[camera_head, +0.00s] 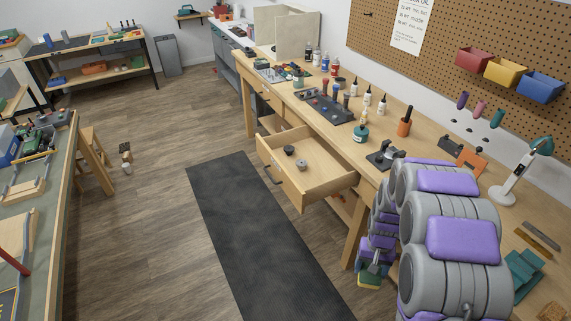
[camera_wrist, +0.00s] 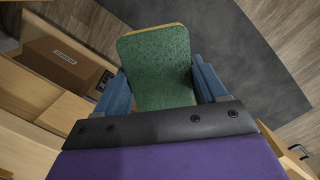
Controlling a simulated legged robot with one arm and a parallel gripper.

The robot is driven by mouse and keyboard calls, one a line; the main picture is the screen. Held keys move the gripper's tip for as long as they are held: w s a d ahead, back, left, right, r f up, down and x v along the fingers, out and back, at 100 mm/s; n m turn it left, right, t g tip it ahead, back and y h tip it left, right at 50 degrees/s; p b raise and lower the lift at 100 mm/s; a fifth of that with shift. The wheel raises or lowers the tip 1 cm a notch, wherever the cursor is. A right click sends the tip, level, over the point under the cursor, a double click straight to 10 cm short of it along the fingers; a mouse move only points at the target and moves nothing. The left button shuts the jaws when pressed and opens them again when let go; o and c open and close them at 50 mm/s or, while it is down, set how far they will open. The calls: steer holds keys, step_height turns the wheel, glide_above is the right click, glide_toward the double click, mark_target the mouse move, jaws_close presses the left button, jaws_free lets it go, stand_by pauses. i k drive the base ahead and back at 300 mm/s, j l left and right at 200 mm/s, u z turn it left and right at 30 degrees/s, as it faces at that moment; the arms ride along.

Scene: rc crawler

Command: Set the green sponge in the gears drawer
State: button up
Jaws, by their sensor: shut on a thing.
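The green sponge (camera_wrist: 155,65) with a yellow edge is between the blue fingers of my gripper (camera_wrist: 160,82) in the wrist view. My gripper is shut on it. In the head view the sponge (camera_head: 369,278) shows low beside the workbench, below my arm. An open wooden drawer (camera_head: 325,185) sticks out from the bench front, to the left of and beyond my gripper. A dark and a grey round gear-like part (camera_head: 301,163) lie inside it near its front left; the rest of its floor is bare. The sponge is outside the drawer.
My grey and purple arm covers part of the workbench (camera_head: 430,148) at right. A black mat (camera_head: 250,220) lies on clear floor. A brown labelled box (camera_wrist: 65,58) shows in the wrist view.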

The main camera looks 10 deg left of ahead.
mark_target(311, 158)
steer(key=i+j+u, duration=0.2)
steer(key=i+u, duration=0.15)
steer(key=i, duration=0.3)
steer(key=i+u, duration=0.4)
steer(key=i, duration=1.05)
